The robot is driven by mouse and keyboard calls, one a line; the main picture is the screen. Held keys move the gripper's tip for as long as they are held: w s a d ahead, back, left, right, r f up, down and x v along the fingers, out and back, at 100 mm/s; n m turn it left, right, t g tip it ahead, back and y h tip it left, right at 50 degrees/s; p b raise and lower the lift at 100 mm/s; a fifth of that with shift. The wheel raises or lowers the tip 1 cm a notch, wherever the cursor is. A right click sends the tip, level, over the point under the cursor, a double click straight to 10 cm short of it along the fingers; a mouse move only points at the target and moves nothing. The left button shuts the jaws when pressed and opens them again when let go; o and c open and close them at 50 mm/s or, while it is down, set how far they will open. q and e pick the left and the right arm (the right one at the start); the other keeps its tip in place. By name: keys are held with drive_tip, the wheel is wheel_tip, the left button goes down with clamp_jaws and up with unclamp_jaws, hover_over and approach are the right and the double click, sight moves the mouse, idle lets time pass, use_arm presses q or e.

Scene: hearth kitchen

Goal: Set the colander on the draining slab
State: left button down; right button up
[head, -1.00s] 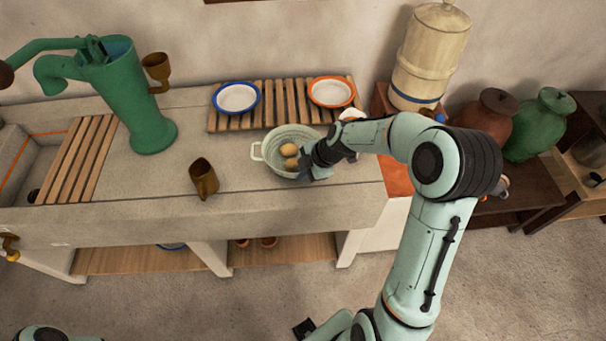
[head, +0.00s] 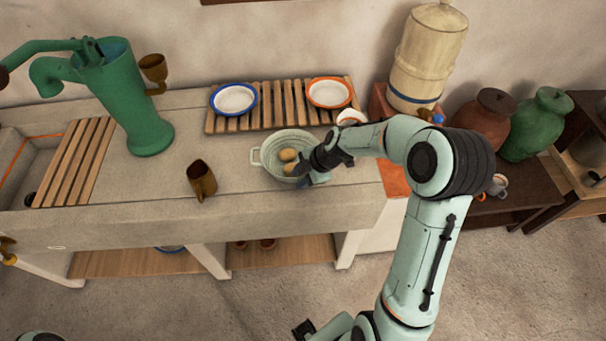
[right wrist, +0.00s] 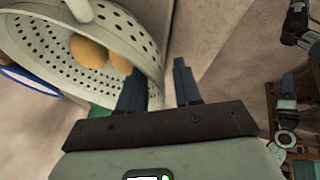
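The pale, perforated colander (head: 268,143) sits upright on the bare grey stone slab (head: 240,190), just in front of a slatted wooden rack. It holds brown, round items (head: 288,155). In the right wrist view the colander (right wrist: 50,45) fills the upper left. My right gripper (head: 320,179) is low at its right front side. In the right wrist view its two fingers (right wrist: 157,85) stand apart with a clear gap. The left finger overlaps the colander's edge; the right one is outside it. I cannot tell whether either touches.
The slatted rack (head: 277,118) holds a blue-rimmed plate (head: 234,99) and an orange-rimmed plate (head: 329,93). A brown jug (head: 201,180) stands left of the colander, and a green pump (head: 145,115) farther left. A white cup (head: 350,117) is behind my right wrist.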

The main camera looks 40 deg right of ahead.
drive_tip(key=shift+r, duration=0.25)
drive_tip(key=v, duration=1.2)
drive_tip(key=shift+b, duration=0.3)
drive_tip(key=shift+f, duration=0.1)
